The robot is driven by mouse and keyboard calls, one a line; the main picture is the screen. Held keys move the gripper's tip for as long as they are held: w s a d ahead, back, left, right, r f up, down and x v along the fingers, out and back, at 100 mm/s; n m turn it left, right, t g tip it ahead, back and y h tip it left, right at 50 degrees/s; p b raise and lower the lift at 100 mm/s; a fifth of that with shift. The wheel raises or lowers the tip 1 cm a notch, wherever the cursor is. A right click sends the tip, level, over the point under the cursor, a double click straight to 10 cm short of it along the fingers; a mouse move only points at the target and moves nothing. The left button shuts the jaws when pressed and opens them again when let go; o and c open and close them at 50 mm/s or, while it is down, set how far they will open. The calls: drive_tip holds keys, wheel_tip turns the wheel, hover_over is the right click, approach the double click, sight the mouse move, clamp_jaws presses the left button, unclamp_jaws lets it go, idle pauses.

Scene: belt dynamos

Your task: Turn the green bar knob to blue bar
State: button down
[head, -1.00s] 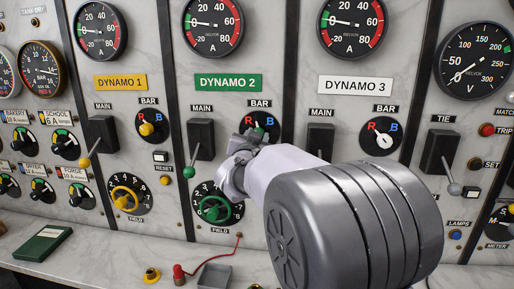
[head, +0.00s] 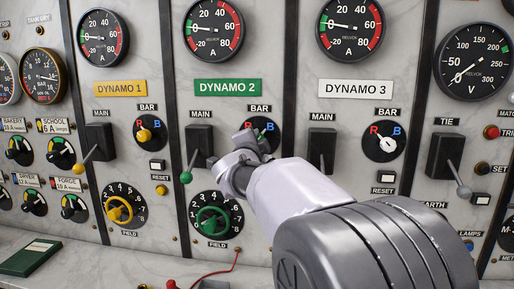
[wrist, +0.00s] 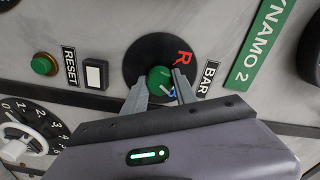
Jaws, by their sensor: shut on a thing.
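The green bar knob (wrist: 157,76) sits on a round black dial (wrist: 137,62) below the green DYNAMO 2 plate (head: 228,87). My gripper (wrist: 160,82) is shut on the knob, one finger on each side, in the wrist view. A red R shows beside the right finger; a blue letter, partly covered, shows by that finger. A pale mark on the knob seems to lie toward the blue letter, but the fingers hide too much to be sure. In the head view my gripper (head: 248,140) covers the lower left of this dial (head: 268,127), and the knob is largely hidden.
The DYNAMO 2 main lever (head: 199,146) stands close left of my gripper, its green ball low. The green field wheel (head: 216,220) is below. The DYNAMO 3 lever (head: 321,150) and its white bar knob (head: 386,143) are to the right. A counter runs below the panel.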

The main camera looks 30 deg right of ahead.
drive_tip(key=shift+m+b, duration=0.35)
drive_tip(key=shift+m, duration=0.45)
drive_tip(key=c, duration=1)
unclamp_jaws()
drive_tip(key=p+v, duration=0.2)
drive_tip(key=v, duration=1.5)
drive_tip(key=shift+s, duration=0.2)
drive_tip(key=shift+a, duration=0.2)
